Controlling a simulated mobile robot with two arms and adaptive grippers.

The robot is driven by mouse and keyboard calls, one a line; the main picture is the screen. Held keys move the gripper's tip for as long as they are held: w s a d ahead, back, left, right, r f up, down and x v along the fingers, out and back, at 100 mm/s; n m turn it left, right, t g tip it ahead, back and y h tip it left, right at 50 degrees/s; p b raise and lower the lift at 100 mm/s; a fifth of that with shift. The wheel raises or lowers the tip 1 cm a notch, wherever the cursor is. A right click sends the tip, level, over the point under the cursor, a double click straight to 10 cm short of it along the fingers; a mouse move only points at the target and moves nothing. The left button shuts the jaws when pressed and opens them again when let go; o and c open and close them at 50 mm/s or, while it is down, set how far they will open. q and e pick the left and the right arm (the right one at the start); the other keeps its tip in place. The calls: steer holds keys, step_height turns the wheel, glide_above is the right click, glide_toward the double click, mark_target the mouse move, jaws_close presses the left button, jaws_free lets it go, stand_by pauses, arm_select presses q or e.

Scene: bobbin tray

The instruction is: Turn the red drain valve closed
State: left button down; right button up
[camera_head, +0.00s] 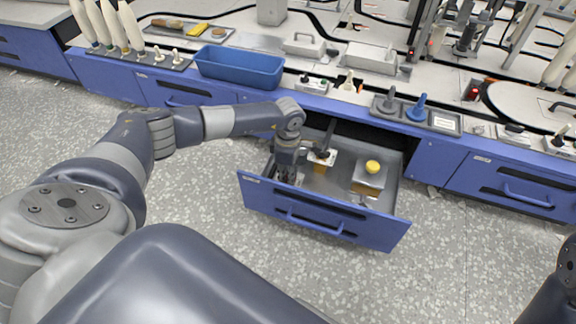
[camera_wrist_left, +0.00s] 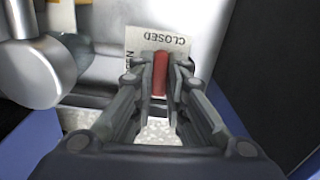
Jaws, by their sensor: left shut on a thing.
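The red valve handle (camera_wrist_left: 159,74) stands between the fingertips of my left gripper (camera_wrist_left: 160,84) in the left wrist view, and the fingers are shut on it. It points up and down in that picture. Its upper end reaches the white label plate (camera_wrist_left: 134,36), near the upside-down word CLOSED. A second word beside the handle is mostly hidden. In the head view my left gripper (camera_head: 287,172) reaches down into the left part of the open blue drawer (camera_head: 318,220); the red handle is hidden there. My right gripper is out of view.
A grey box with a yellow knob (camera_head: 372,166) and a small plate with a dark lever (camera_head: 322,156) stand in the drawer, right of my gripper. A blue bin (camera_head: 240,68) is on the worktop behind. A rounded metal part (camera_wrist_left: 38,72) sits left of the fingers.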

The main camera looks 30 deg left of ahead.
arm_select(q)
steer(key=shift+m, duration=0.3)
stand_by(0.4)
steer(key=c, duration=1.6)
jaws_free()
step_height(320, 180, up, 12)
steer(key=shift+r, duration=0.1)
